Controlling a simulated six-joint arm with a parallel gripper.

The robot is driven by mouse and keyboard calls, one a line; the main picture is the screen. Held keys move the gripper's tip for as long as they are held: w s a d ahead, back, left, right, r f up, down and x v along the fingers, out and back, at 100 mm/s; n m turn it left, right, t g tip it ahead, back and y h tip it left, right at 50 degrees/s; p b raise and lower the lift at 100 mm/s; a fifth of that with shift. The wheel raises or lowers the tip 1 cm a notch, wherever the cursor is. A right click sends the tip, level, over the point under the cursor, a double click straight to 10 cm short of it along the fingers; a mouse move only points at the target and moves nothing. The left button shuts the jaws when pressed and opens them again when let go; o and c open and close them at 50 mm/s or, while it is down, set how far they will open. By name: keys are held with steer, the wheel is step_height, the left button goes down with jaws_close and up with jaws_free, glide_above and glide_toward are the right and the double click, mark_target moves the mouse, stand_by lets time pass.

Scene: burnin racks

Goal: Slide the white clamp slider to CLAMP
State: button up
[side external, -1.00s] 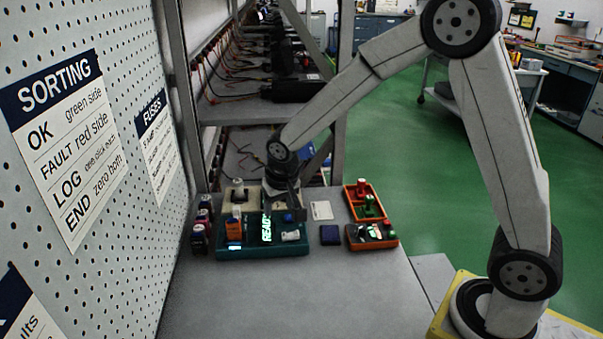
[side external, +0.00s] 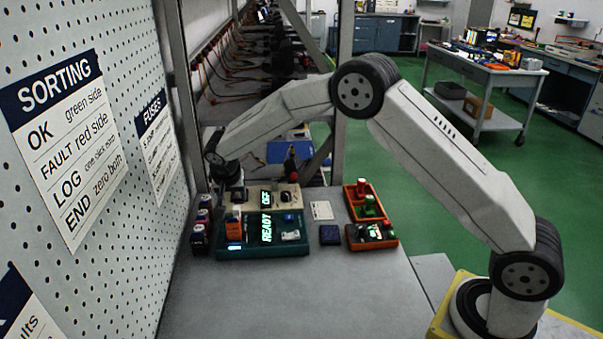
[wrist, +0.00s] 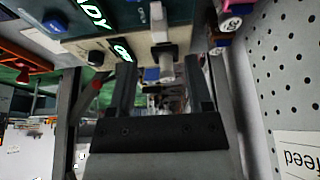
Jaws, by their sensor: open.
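A beige unit (side external: 250,188) with a small lit display stands behind a teal unit (side external: 262,250) whose display reads READY. In the side view, my gripper (side external: 236,190) is small and dark at the beige unit's left end and hides the block there.
A white piece (side external: 291,236) and an orange part (side external: 234,224) sit on the teal unit. Small bottles (side external: 199,228) stand at left by the pegboard. Orange trays (side external: 352,211) with red and green parts lie at right. The front bench is clear.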

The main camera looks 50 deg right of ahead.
mark_target(235, 209)
steer(key=shift+f, duration=0.1)
steer(key=shift+x, duration=3.8)
jaws_close()
